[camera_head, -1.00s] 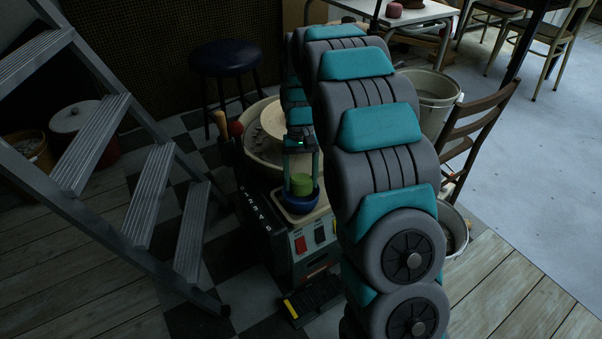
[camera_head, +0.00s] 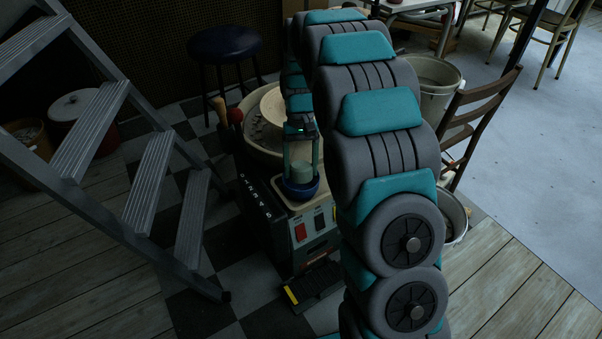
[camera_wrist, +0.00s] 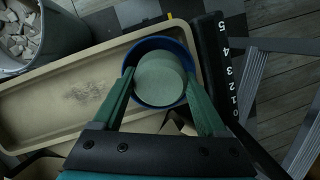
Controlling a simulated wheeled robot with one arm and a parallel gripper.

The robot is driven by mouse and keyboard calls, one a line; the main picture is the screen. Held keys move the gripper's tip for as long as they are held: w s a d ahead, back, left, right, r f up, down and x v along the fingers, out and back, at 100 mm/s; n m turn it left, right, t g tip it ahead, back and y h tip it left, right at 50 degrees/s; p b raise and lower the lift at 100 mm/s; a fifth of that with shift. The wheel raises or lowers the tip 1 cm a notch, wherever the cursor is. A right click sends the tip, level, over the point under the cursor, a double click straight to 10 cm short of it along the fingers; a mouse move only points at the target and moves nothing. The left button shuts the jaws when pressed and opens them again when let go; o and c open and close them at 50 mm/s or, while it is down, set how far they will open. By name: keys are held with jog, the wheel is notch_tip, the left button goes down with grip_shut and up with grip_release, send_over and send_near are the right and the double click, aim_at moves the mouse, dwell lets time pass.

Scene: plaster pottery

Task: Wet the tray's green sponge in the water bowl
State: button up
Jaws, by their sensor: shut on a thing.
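The sponge (camera_head: 302,171) is a short round block, now a dull pale grey-green. My gripper (camera_head: 301,173) is shut on it, with one green finger on each side, and points down. The sponge is at the small blue water bowl (camera_head: 301,191), its lower part inside the rim. In the wrist view the sponge (camera_wrist: 160,78) sits within the ring of the bowl (camera_wrist: 161,43), between my fingers (camera_wrist: 159,85). The bowl stands at the end of a long beige tray (camera_wrist: 75,88). The water itself is hidden.
A pottery wheel with a round pale wheel head (camera_head: 273,106) stands behind the bowl. A stepladder (camera_head: 150,180) is on the left, a dark stool (camera_head: 224,45) behind. A bucket (camera_head: 434,95) and a wooden chair (camera_head: 470,125) are on the right.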

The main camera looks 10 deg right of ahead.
aim_at(301, 168)
jog(key=shift+r+p, duration=0.7)
jog(key=shift+r, duration=2.25)
jog(key=shift+r+p, duration=0.6)
jog(key=shift+r, duration=1.4)
